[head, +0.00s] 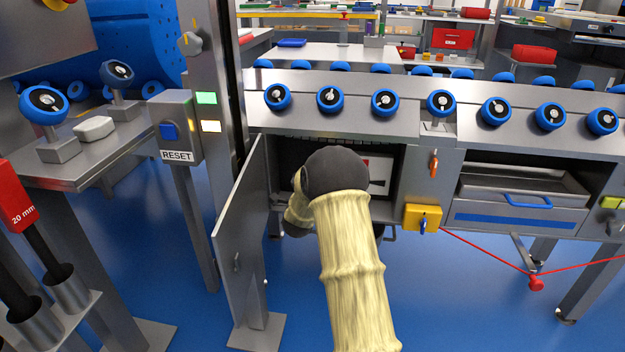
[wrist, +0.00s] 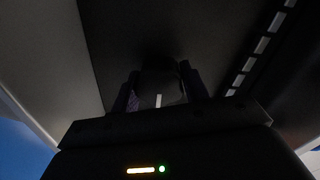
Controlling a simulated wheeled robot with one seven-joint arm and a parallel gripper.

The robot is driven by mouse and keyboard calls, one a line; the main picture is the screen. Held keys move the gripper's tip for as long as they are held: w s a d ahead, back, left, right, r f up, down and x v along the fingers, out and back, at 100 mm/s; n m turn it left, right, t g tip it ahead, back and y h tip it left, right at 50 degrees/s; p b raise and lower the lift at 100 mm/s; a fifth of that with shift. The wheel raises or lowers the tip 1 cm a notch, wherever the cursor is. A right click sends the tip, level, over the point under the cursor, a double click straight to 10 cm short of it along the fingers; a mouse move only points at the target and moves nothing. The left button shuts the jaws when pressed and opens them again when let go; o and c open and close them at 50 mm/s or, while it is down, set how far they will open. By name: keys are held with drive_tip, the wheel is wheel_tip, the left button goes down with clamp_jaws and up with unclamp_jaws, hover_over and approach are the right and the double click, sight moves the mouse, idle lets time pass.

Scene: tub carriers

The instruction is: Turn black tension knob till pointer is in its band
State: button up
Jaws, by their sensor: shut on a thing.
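The black tension knob (wrist: 158,88) shows dimly in the wrist view, with a short white mark on its face. My gripper (wrist: 160,95) has a finger on each side of the knob and is shut on it. In the head view my arm reaches into the open compartment under the machine and hides the knob and the fingers. Part of a white plate (head: 379,163) with red and black marks shows just right of my arm; it may be the pointer's scale. Where the pointer stands against its band cannot be read.
The compartment door (head: 240,240) stands open left of my arm. A yellow box with a blue handle (head: 422,218) and an orange handle (head: 434,163) are right of the opening. A red cord (head: 485,257) runs low at the right. A RESET box (head: 175,130) stands left.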

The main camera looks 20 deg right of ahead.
idle(0.4)
drive_tip(key=o, duration=1)
drive_tip(key=shift+s, duration=0.1)
drive_tip(key=shift+s+a+r+p, duration=0.1)
drive_tip(key=shift+s+a+p, duration=0.35)
drive_tip(key=shift+s, duration=0.1)
drive_tip(key=p+v, duration=0.4)
drive_tip(key=v, duration=0.6)
drive_tip(key=shift+s, duration=0.3)
drive_tip(key=shift+a, duration=0.2)
